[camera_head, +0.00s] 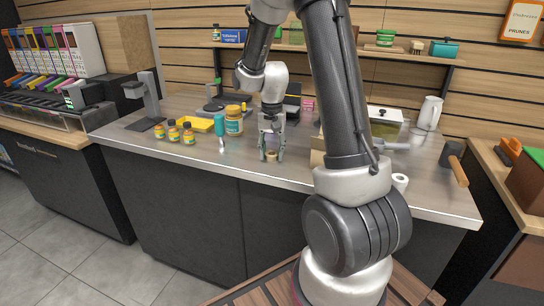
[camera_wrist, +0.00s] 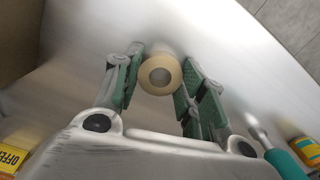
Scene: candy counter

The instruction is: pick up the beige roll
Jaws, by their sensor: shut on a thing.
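The beige roll (camera_wrist: 160,86) is between the green-padded fingers of my gripper (camera_wrist: 162,66) in the wrist view, its round end and dark centre hole facing the camera. My gripper (camera_head: 271,150) also shows in the head view, pointing down at the front middle of the counter, shut on the roll. The beige roll (camera_head: 271,156) shows small and low between the fingertips there. Whether it touches the counter or hangs just above it I cannot tell.
On the counter (camera_head: 225,170), a teal-handled tool (camera_head: 220,126) and several orange jars (camera_head: 188,133) stand left of my gripper. A white roll (camera_head: 400,181) lies near the right front edge. A glass-sided box (camera_head: 385,121) and a white kettle (camera_head: 430,113) stand behind.

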